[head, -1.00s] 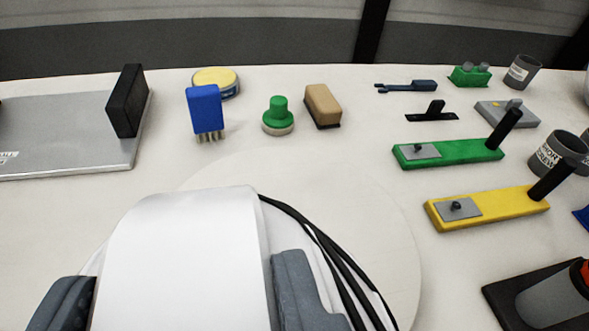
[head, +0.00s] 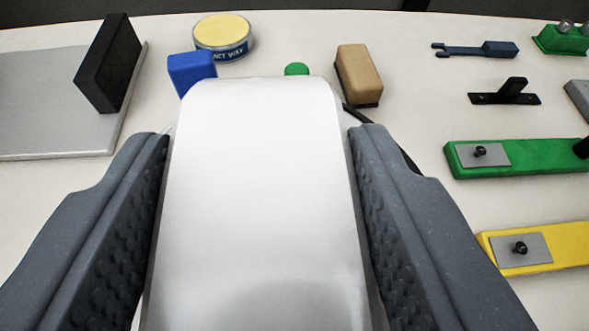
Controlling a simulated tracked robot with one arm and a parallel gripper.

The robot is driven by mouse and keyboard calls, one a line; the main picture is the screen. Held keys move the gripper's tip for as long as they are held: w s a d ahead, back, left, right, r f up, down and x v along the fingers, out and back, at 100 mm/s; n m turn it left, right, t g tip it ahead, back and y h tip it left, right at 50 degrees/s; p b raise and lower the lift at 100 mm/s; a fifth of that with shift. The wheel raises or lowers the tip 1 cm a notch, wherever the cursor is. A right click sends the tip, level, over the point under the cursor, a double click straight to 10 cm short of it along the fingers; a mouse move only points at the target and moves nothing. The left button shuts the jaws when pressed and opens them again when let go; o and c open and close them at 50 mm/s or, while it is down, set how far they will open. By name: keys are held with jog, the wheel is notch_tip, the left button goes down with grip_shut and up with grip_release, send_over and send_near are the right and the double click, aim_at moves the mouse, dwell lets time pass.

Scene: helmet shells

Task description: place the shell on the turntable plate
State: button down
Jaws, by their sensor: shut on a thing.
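The shell (head: 258,190), smooth and pale silver-white, fills the middle of the head view. My gripper (head: 258,138) has one dark grey padded finger on each side of it and is shut on it. A black strap (head: 408,157) shows past the shell's right edge, partly behind the right finger. The turntable plate cannot be made out now; the shell and fingers cover most of the middle. I cannot tell whether the shell touches anything beneath it.
Beyond the shell are a blue brush (head: 190,70), a wax tin (head: 222,40), a green knob (head: 297,69) and a tan block (head: 358,72). A grey plate (head: 45,110) with a black upright block (head: 107,62) is left. Green (head: 535,158) and yellow (head: 572,248) bars lie right.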

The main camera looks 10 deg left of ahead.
jog(key=shift+w, duration=0.25)
jog(key=shift+f, duration=1.8)
jog(key=c, duration=0.7)
grip_release()
jog(key=shift+v, duration=6.05)
